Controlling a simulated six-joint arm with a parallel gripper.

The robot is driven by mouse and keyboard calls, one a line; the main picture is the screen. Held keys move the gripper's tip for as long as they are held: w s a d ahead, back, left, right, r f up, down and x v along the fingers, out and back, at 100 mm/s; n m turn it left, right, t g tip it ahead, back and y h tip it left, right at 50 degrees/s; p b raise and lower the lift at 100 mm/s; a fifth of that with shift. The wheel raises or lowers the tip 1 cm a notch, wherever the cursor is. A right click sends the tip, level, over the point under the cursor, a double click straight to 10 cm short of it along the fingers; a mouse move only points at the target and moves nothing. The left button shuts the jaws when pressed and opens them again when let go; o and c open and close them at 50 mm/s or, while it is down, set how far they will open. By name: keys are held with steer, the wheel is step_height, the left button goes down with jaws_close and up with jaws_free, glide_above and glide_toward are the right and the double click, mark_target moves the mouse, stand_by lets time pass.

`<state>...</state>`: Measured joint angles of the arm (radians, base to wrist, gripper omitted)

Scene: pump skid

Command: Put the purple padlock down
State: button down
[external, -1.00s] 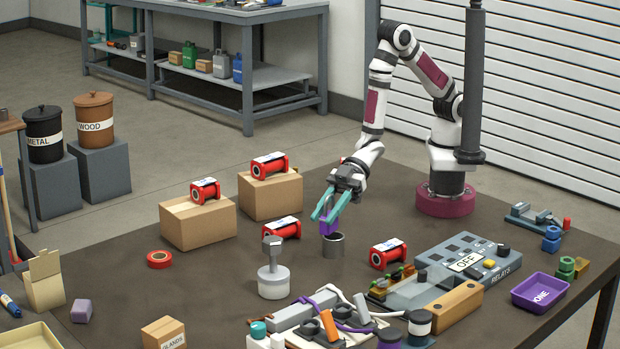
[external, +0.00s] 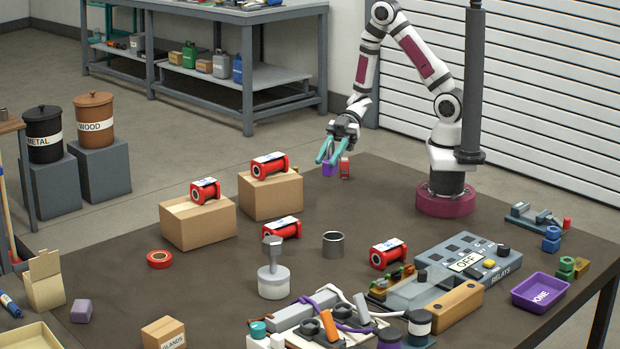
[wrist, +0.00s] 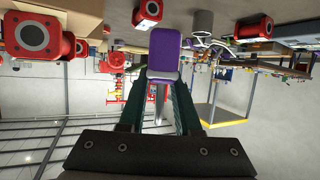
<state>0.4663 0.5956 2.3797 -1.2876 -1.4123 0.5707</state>
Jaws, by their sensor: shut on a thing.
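The purple padlock (external: 328,169) hangs between the teal fingers of my gripper (external: 326,152), which is shut on it. My gripper is over the far part of the dark table, and the padlock appears to be held above the surface. In the wrist view the purple padlock (wrist: 164,52) shows beyond the fingertips of my gripper (wrist: 162,80). A grey shackle or bar (wrist: 160,105) shows between the fingers. A small red item (external: 345,168) shows just right of the padlock in the external view; I cannot tell whether they touch.
An open grey cup (external: 333,244) stands mid-table. Red-ended spools (external: 282,228) lie nearby, some on cardboard boxes (external: 270,196).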

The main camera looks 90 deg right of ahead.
steer(key=shift+s+d, duration=0.65)
steer(key=shift+d, duration=0.2)
steer(key=shift+s+a+f, duration=0.2)
steer(key=shift+s, duration=0.05)
steer(key=shift+g, duration=0.3)
steer(key=a+f, duration=0.2)
steer(key=a, duration=0.1)
steer(key=a+f, duration=0.2)
steer(key=a, duration=0.2)
steer(key=a+f, duration=0.2)
steer(key=a, duration=0.1)
steer(key=shift+w+a+f, duration=0.2)
steer(key=shift+w, duration=0.05)
steer(key=f, duration=0.4)
steer(key=shift+a+f, duration=0.1)
steer(key=shift+a, duration=0.1)
steer(key=shift+f, duration=0.1)
steer(key=c, duration=0.6)
jaws_free()
